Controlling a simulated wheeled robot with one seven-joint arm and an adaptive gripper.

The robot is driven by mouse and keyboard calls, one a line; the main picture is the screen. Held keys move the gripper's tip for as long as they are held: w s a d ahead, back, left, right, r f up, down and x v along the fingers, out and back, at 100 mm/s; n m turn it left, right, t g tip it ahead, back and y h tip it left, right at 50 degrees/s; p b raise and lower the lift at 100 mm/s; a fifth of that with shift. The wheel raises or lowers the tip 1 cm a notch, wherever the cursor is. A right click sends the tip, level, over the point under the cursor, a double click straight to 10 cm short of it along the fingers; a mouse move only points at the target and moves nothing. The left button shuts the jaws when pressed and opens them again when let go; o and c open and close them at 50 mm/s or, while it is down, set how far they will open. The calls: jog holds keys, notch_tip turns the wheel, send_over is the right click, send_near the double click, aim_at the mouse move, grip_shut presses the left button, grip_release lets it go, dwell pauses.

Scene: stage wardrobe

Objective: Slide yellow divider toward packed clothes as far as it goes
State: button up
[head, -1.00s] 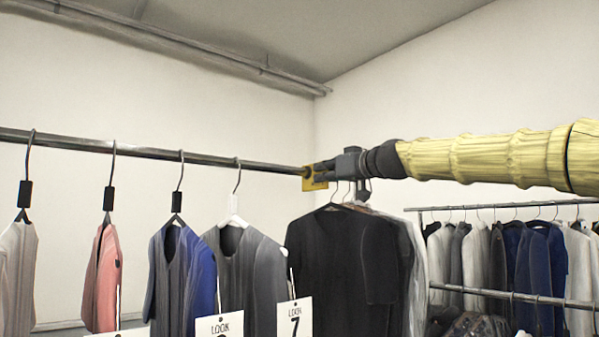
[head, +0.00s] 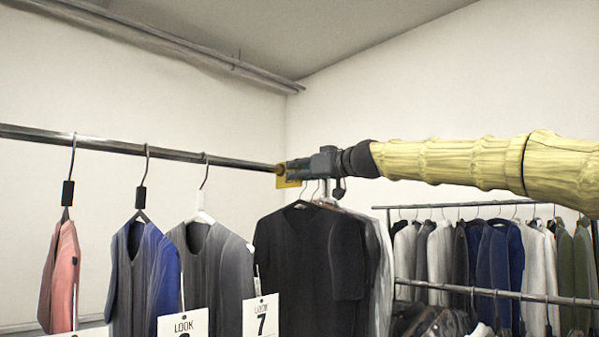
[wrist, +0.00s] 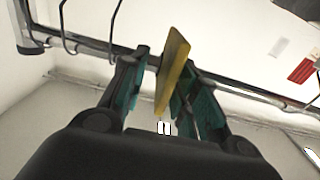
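The yellow divider (head: 287,182) is a small flat plate on the metal rail, just left of the packed clothes. The packed clothes hang close together, a black shirt (head: 308,255) in front and grey and white garments behind. My gripper (head: 291,167) is at the divider, reaching in from the right. In the wrist view the divider (wrist: 174,70) stands tilted between my two teal-padded fingers. A gap shows between it and the left finger; the right finger is very close, and I cannot tell if it touches. The divider's lower part is partly hidden in the head view.
The rail (head: 110,143) carries spaced garments left of the divider: pink (head: 62,280), blue (head: 142,270) and grey (head: 205,270). LOOK cards hang low in front. Dark hangers (wrist: 90,45) are near the left finger. A second full rack (head: 480,203) stands behind at right.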

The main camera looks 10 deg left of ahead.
jog(key=shift+s, duration=0.2)
jog(key=v, duration=1.1)
jog(key=shift+d, duration=0.4)
jog(key=shift+s, duration=0.15)
